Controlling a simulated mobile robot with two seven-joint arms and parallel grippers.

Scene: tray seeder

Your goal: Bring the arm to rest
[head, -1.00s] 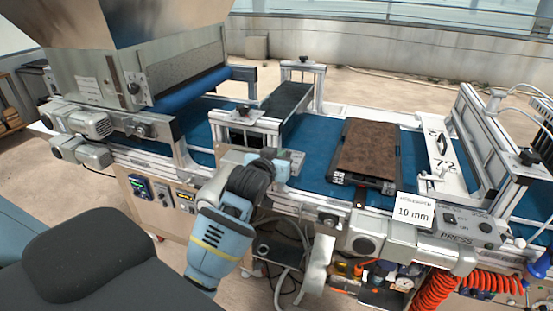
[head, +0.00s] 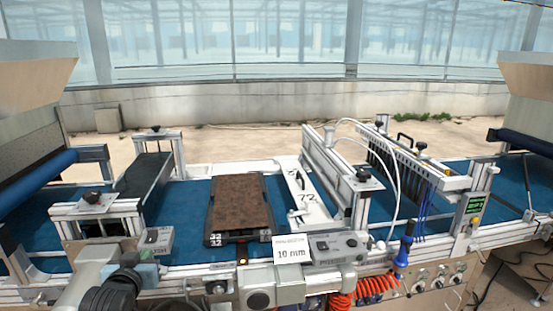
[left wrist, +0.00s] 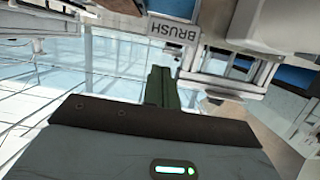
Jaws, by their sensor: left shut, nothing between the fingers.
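My left arm (head: 112,296) comes in at the bottom left of the head view, in front of the seeding line. Its fingertips cannot be made out there. In the left wrist view the left gripper (left wrist: 163,88) shows as two dark fingers pressed together, empty. A label reading BRUSH (left wrist: 173,29) appears upside down beyond the fingers, apart from them. My right gripper is in neither view.
A tray (head: 236,240) filled with brown soil lies on the blue conveyor belt (head: 185,215). A white 10 mm card (head: 291,250) stands at the machine's front. The press frame (head: 333,180) and a row of nozzles (head: 400,160) rise to the right. Red coiled hose (head: 375,287) hangs below.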

